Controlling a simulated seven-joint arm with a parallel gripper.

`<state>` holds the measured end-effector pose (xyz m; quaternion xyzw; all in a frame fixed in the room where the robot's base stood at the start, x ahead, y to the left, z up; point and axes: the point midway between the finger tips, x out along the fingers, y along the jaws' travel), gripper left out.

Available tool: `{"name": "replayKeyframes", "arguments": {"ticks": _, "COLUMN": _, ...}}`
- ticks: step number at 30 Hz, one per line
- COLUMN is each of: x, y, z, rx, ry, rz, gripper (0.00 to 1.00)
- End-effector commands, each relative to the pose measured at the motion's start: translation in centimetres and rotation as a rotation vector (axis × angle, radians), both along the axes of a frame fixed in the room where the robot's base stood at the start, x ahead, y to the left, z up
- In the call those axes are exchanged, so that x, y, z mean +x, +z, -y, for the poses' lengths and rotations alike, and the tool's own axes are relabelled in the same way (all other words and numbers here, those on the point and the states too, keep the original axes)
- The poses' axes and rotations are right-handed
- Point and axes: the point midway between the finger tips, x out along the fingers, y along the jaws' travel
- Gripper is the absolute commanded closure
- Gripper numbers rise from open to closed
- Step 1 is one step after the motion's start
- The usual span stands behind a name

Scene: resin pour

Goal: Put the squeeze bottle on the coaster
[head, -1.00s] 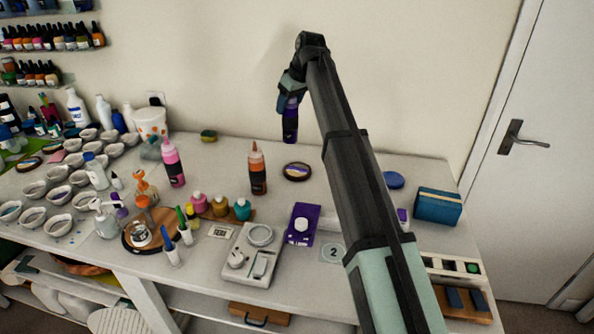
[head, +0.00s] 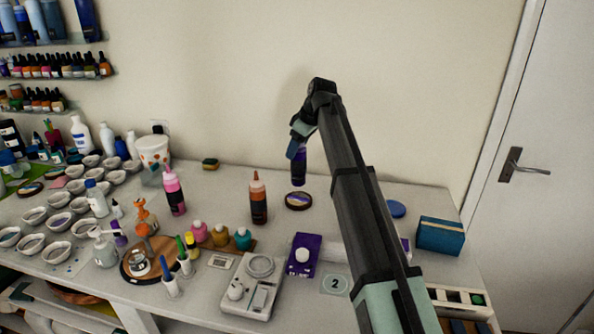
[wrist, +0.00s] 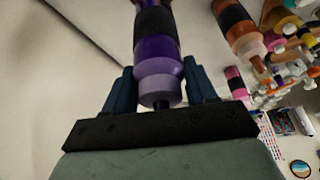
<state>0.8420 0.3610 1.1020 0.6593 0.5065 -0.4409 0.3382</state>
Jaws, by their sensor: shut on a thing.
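The squeeze bottle (head: 298,168) is purple with a dark band. My gripper (head: 298,150) is shut on its upper part and holds it upright. In the wrist view the purple bottle (wrist: 156,60) sits between the two blue fingers of my gripper (wrist: 160,88). The coaster (head: 298,201) is a small round disc with a dark rim and a purple and pale top, on the table near the wall. The bottle's lower end shows just above the coaster in the head view; I cannot tell whether they touch.
An orange-brown bottle (head: 258,198) stands left of the coaster, and a pink bottle (head: 174,194) farther left. A purple box (head: 302,256) and a grey scale (head: 248,288) are in front. A blue disc (head: 396,208) and a blue case (head: 440,236) lie to the right.

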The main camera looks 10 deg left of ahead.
Motion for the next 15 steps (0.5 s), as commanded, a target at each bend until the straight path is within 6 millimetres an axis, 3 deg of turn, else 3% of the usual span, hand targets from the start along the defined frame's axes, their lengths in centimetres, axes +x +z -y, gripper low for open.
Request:
{"name": "replayKeyframes", "arguments": {"ticks": 3, "x": -0.1, "y": -1.8, "z": 0.0, "rx": 0.000, "ry": 0.000, "rz": 0.000, "gripper": 1.00}}
{"name": "replayKeyframes", "arguments": {"ticks": 15, "x": -0.1, "y": -5.5, "z": 0.0, "rx": 0.000, "ry": -0.002, "rz": -0.001, "gripper": 1.00}}
